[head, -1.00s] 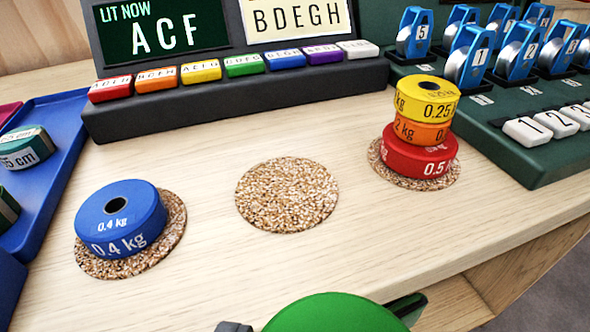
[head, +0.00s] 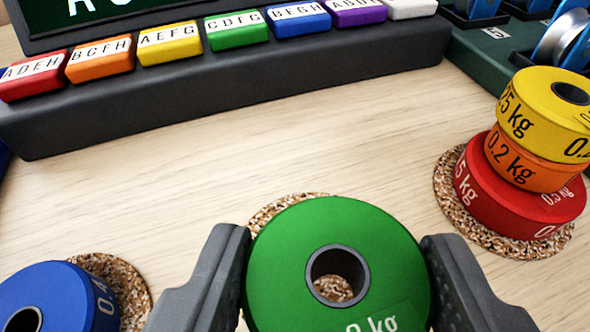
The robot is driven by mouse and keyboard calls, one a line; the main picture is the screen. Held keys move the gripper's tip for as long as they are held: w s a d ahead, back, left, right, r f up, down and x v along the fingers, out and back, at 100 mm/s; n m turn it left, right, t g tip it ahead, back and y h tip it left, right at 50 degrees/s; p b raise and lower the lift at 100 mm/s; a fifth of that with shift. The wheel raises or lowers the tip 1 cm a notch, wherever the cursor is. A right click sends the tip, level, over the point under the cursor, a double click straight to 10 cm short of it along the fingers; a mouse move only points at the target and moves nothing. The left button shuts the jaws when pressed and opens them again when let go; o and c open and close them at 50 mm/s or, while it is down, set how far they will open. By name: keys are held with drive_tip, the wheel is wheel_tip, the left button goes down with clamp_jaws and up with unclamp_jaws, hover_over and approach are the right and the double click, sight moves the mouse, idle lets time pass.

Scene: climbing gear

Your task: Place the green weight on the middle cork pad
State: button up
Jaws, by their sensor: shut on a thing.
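The green weight (head: 290,265) is a thick disc with a round centre hole. My gripper (head: 338,272) is shut on it, one dark finger on each side. The weight is over the middle cork pad (head: 285,206) and hides most of it. Cork shows behind the weight's far edge and through its hole. I cannot tell whether the weight touches the pad or hangs above it.
A blue weight (head: 50,290) lies on the left cork pad (head: 122,283). Yellow (head: 540,112), orange (head: 520,163) and red (head: 500,200) weights are stacked on the right cork pad (head: 450,200). A dark console (head: 230,85) with several coloured buttons stands behind.

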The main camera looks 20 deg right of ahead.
sight(314, 270)
drive_tip(key=shift+w+d, duration=0.25)
drive_tip(key=shift+w, duration=1.05)
wheel_tip(314, 270, down, 4)
drive_tip(key=shift+w+r+b, duration=0.1)
drive_tip(key=shift+b, duration=0.5)
drive_tip(key=shift+r, duration=0.1)
drive_tip(key=o, duration=1.2)
drive_tip(key=shift+c, duration=0.2)
drive_tip(key=p+v, duration=0.2)
drive_tip(key=v, duration=1)
